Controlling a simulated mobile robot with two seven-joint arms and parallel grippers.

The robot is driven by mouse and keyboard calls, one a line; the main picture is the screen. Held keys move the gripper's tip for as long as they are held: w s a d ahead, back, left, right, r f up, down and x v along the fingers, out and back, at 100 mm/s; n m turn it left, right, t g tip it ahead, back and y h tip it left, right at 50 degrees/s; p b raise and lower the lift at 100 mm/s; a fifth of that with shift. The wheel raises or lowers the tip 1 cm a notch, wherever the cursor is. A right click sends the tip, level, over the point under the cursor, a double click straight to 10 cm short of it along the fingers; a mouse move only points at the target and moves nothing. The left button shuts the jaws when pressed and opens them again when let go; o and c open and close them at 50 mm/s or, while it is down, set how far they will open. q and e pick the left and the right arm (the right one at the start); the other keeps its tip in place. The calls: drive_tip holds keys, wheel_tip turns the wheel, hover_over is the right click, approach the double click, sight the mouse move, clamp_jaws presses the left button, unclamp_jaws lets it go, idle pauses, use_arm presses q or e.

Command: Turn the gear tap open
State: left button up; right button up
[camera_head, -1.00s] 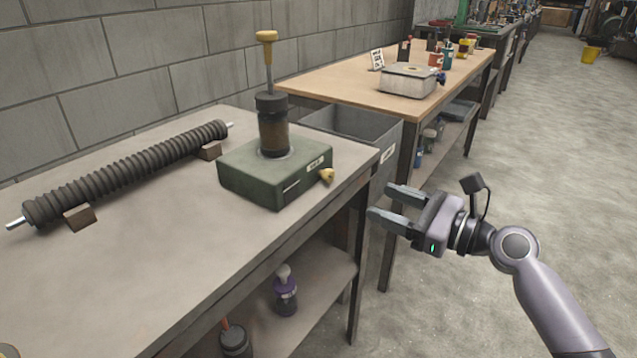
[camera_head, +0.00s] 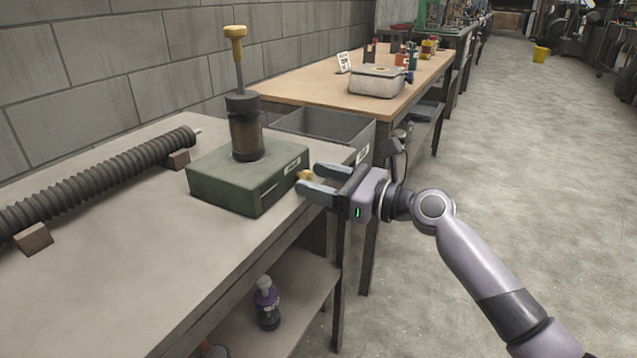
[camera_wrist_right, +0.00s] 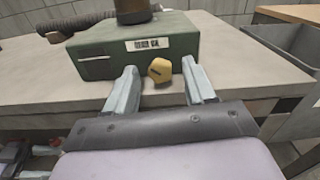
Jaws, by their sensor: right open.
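The gear tap is a small yellow knob (camera_head: 305,175) on the side of a green box (camera_head: 240,186). A dark cylinder with a yellow-handled rod stands on the box. My right gripper (camera_head: 308,180) is open at the box's right side, with the knob between or just beyond its fingertips. In the right wrist view the knob (camera_wrist_right: 160,70) shows between the two open fingers (camera_wrist_right: 160,85), apart from both, with a dark slot on its face. My left gripper is not in view.
The box stands on a grey workbench (camera_head: 130,260) near its right edge. A black ribbed tube (camera_head: 90,185) lies on blocks at the left. A grey bin (camera_head: 335,130) stands behind the bench, before a wooden table (camera_head: 300,85). Open floor (camera_head: 520,170) lies right.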

drive_tip(key=shift+w+a, duration=0.1)
drive_tip(key=shift+a, duration=0.1)
clamp_jaws()
drive_tip(key=shift+r+n+p, duration=0.1)
drive_tip(key=shift+n+p, duration=0.25)
drive_tip(key=shift+n, duration=0.35)
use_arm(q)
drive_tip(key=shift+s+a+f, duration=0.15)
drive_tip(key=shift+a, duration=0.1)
use_arm(e)
drive_tip(key=shift+n, duration=0.7)
unclamp_jaws()
